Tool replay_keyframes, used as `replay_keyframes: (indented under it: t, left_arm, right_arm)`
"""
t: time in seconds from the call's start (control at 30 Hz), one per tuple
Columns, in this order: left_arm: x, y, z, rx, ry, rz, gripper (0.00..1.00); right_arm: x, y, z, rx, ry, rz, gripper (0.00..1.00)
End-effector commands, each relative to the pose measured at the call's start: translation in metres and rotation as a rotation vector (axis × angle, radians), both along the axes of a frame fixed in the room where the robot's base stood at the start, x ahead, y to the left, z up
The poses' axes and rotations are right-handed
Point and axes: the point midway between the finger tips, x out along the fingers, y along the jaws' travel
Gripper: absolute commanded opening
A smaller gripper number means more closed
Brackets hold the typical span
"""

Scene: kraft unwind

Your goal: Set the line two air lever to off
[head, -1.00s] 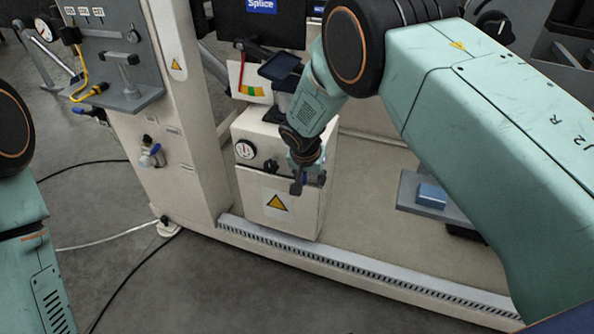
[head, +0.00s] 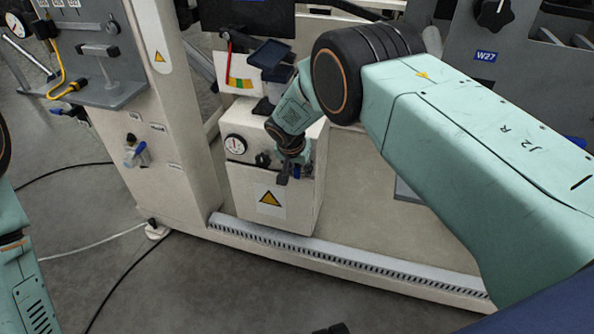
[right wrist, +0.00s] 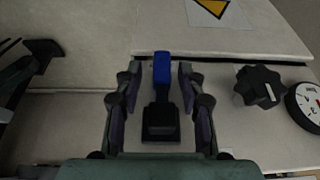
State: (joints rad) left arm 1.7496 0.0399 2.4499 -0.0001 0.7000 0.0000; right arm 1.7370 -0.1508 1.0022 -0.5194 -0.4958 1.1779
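A lever with a blue handle (right wrist: 161,70) and a dark base (right wrist: 160,118) shows in the right wrist view, on the face of a cream box. My right gripper (right wrist: 158,88) is open, with one finger on each side of the lever; small gaps show between the fingers and the handle. In the head view my right gripper (head: 288,173) is at the front of the cream box (head: 307,215), and a bit of blue shows beside it. My left arm (head: 22,280) shows at the left edge; its gripper is out of view.
A round gauge (head: 235,144) and a black knob (right wrist: 259,86) sit beside the lever. A blue-handled valve (head: 137,153) is on the cream post at left. A grey shelf (head: 115,92) juts out above it. The floor in front is clear except for cables.

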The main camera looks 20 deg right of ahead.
Motion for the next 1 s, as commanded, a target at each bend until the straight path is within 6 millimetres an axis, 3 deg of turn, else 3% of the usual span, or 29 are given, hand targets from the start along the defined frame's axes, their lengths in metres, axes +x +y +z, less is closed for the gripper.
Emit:
replay_keyframes:
  t: [0.3,0.77,1.0]
  left_arm:
    - [0.0001,0.0,-0.0007,0.0,0.0,0.0,0.4]
    - [0.0002,0.0,-0.0007,0.0,0.0,0.0,0.4]
    - [0.0002,0.0,-0.0007,0.0,0.0,0.0,0.4]
  right_arm:
    - [0.0032,0.0009,-0.0024,0.0,0.0,0.0,0.4]
    - [0.0032,0.0011,-0.0022,0.0,0.0,0.0,0.01]
    - [0.0032,0.0008,-0.0022,0.0,0.0,0.0,0.0]
